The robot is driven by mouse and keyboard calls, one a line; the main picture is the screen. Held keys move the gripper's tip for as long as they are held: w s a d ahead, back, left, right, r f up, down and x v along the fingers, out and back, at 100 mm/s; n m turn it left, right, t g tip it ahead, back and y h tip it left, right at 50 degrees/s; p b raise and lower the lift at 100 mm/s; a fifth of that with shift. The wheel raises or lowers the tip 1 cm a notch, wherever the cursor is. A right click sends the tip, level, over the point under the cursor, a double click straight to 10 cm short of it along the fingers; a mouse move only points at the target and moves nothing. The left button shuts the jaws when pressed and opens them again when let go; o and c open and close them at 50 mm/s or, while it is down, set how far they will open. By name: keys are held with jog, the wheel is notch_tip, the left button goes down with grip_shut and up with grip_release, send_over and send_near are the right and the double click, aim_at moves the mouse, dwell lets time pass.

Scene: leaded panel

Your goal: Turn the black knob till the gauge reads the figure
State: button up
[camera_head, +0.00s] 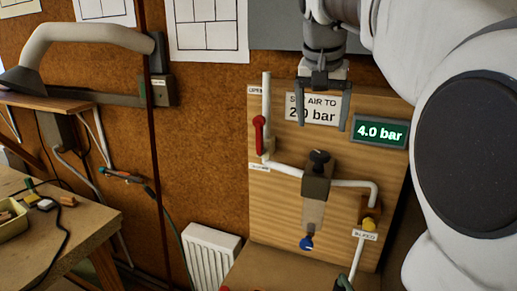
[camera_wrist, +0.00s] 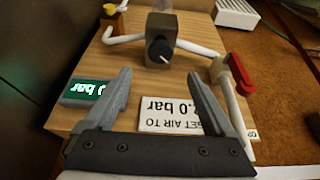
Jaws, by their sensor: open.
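The black knob (camera_head: 320,157) sits on top of a grey regulator block (camera_head: 316,187) on the wooden panel. In the wrist view the knob (camera_wrist: 160,50) shows a white mark and lies just beyond my fingertips. The green gauge (camera_head: 381,132) reads 4.0 bar; a finger partly covers the gauge (camera_wrist: 84,91) in the wrist view. A white sign (camera_head: 312,114) reads "SET AIR TO 2.0 bar", partly behind my fingers. My gripper (camera_head: 323,125) is open and empty, its fingers apart, above the knob in the head view and not around it.
A red lever (camera_head: 259,135) is on the pipe left of the knob. A blue knob (camera_head: 306,243) is below the regulator, and a yellow fitting (camera_head: 369,224) is at lower right. A white radiator (camera_head: 210,257) and a workbench (camera_head: 75,238) stand to the left.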

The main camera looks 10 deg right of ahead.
aim_at(320, 153)
jog(key=x, duration=0.9)
jog(key=shift+f, duration=0.25)
jog(key=c, duration=1.4)
jog(key=shift+o, duration=0.2)
